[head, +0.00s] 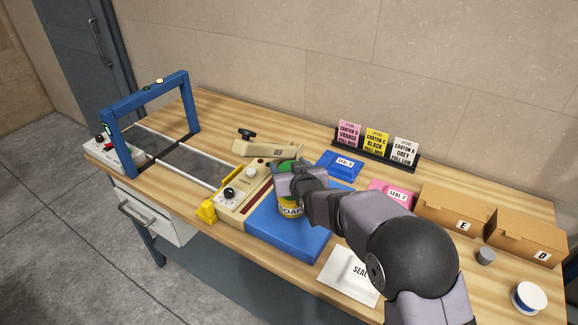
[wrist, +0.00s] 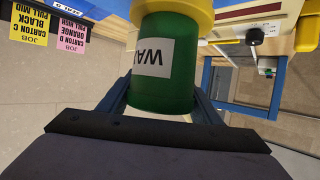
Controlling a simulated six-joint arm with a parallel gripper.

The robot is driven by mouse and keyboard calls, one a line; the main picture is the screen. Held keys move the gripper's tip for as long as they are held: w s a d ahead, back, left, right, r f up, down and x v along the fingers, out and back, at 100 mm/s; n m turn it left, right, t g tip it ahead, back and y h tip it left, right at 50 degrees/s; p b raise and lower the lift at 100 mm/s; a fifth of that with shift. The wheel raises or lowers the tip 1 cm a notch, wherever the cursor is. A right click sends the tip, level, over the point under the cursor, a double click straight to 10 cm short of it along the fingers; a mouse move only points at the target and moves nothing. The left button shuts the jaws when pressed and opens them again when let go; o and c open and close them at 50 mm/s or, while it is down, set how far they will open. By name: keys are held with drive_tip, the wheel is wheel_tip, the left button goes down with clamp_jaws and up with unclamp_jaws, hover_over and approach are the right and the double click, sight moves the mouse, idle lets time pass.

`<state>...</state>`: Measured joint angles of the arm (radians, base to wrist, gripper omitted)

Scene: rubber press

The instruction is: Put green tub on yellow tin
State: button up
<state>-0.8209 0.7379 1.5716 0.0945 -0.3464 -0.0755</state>
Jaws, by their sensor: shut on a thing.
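My gripper (head: 290,181) is shut on the green tub (head: 286,165), directly over the yellow tin (head: 290,208). In the wrist view, the green tub (wrist: 165,88) sits between my two blue fingers, with a white label that reads upside down. The yellow tin (wrist: 170,14) meets the tub's end there with no clear gap; I cannot tell for sure that the tub rests on it. In the head view the tin stands upright on the blue mat (head: 268,235). My gripper hides part of the tub and tin.
A cream sealer with a black knob (head: 229,194) lies left of the mat, a cream tool (head: 268,147) behind it. A blue frame press (head: 148,125) is at far left. Cartons E (head: 450,210) and D (head: 525,236) stand at right. A white packet (head: 350,272) lies in front.

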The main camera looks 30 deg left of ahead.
drive_tip(key=o, duration=1.4)
drive_tip(key=shift+c, duration=0.2)
drive_tip(key=shift+s+d+r, duration=0.1)
drive_tip(key=shift+r, duration=0.05)
drive_tip(key=b+v, duration=0.3)
drive_tip(key=v, duration=0.8)
drive_tip(key=shift+s+d+b, duration=0.3)
drive_tip(key=shift+b, duration=0.05)
